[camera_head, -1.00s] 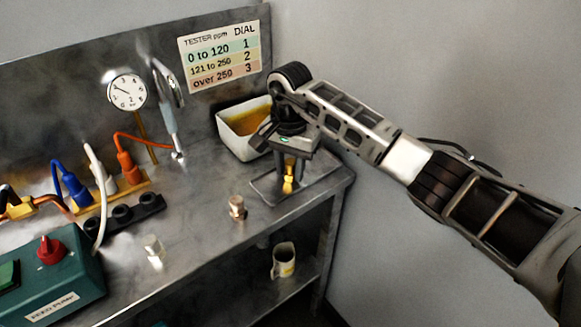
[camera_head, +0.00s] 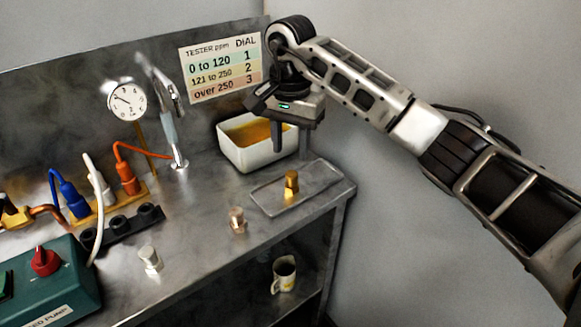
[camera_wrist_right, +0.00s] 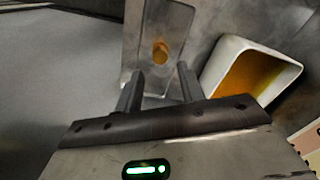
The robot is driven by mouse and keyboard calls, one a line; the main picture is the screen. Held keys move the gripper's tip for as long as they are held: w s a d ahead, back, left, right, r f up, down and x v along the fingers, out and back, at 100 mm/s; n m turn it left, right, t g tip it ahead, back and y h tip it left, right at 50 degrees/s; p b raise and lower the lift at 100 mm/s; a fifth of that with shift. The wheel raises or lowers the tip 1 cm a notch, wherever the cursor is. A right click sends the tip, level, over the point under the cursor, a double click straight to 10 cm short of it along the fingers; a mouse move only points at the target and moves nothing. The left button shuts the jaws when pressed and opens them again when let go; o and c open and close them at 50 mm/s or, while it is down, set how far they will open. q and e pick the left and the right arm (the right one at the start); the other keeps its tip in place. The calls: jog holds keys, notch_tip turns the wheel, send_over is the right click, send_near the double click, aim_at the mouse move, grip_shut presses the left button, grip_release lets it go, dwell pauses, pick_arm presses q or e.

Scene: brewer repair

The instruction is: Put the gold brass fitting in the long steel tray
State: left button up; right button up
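The gold brass fitting (camera_head: 291,184) stands upright in the long steel tray (camera_head: 265,199) at the right end of the bench. In the right wrist view the fitting (camera_wrist_right: 160,52) sits inside the tray (camera_wrist_right: 174,20), beyond my fingertips and apart from them. My right gripper (camera_head: 291,150) is above and behind the fitting, with its fingers spread and nothing between them. In the right wrist view the gripper (camera_wrist_right: 158,80) is also open and empty. My left gripper is not in view.
A white tub (camera_head: 255,158) of orange-brown liquid stands behind the tray, close to my right gripper. A copper-coloured fitting (camera_head: 237,220) and a silver one (camera_head: 150,259) stand along the bench front. A mug (camera_head: 284,275) is on the shelf below. A green pump box (camera_head: 45,290) is at left.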

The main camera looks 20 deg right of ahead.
jog(key=shift+r, duration=1.6)
